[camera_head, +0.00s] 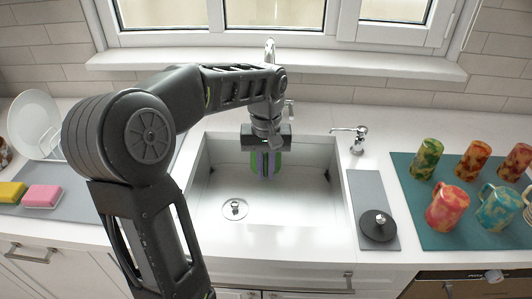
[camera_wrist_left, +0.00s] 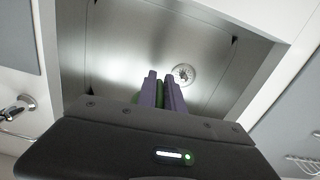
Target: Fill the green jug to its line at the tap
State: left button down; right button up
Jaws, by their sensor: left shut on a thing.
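The green jug (camera_head: 279,160) is over the back of the white sink (camera_head: 215,200), mostly hidden behind my left gripper (camera_head: 266,165). My left gripper is shut on the jug. In the left wrist view, the purple-grey fingers (camera_wrist_left: 164,92) show with a bit of green (camera_wrist_left: 135,98) beside them, above the sink floor. The jug's line and its water level cannot be seen. The tap (camera_head: 270,50) stands behind the sink, mostly hidden by my arm, with its handle (camera_head: 290,104) to the right. Whether water runs cannot be told. My right gripper is not in view.
A drain (camera_head: 235,208) lies in the sink floor. A soap dispenser (camera_head: 352,138) stands right of the sink, behind a grey mat (camera_head: 366,190) with a dark round stopper (camera_head: 378,225). Several mugs stand on a teal mat (camera_head: 420,225). Sponges (camera_head: 43,196) and a plate rack (camera_head: 52,145) are left.

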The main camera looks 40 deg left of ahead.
pick_arm(q)
jog(key=s+d+b, duration=0.2)
jog(key=s+d, duration=0.3)
jog(key=s, duration=0.1)
jog(key=shift+s+d, duration=0.2)
jog(key=shift+s, duration=0.2)
